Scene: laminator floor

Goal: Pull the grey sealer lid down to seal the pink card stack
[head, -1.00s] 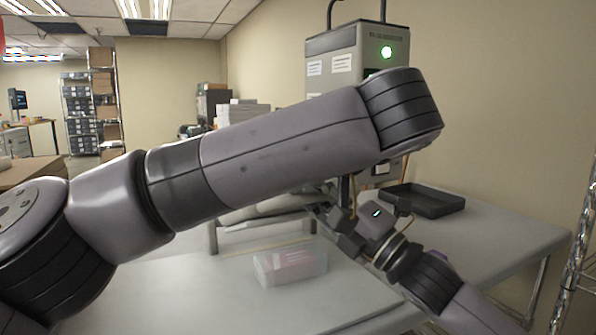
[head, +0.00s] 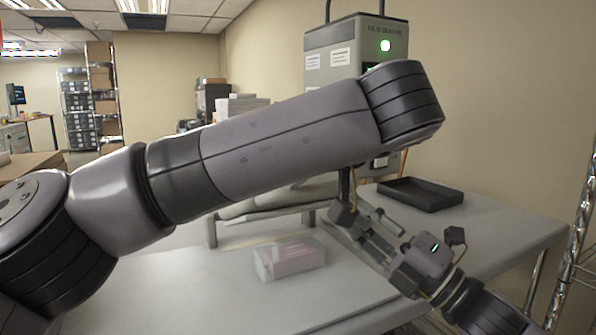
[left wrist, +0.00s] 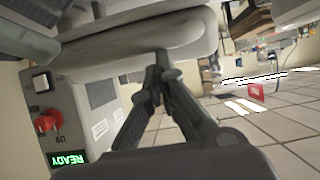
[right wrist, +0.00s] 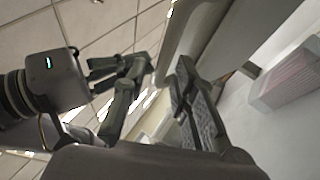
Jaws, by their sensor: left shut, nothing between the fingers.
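The grey sealer lid (head: 292,194) is the upper of two pale plates behind my left arm in the head view, apart from the lower plate. In the left wrist view, which is upside down, the lid (left wrist: 140,50) crosses the top. My left gripper (left wrist: 163,60) is shut and empty, with its tips at the lid's edge; contact is unclear. My left arm mostly hides it in the head view. The pink card stack (head: 290,260), in clear wrap, shows on the white surface in front, and in the right wrist view (right wrist: 288,78). My right gripper (head: 362,232) is open and empty.
The film sealer housing (head: 345,60) stands behind with a green lamp lit; its display (left wrist: 67,159) reads READY. A black tray (head: 425,194) lies on the grey table at right. A wire rack stands at the right edge. White surface left of the stack is clear.

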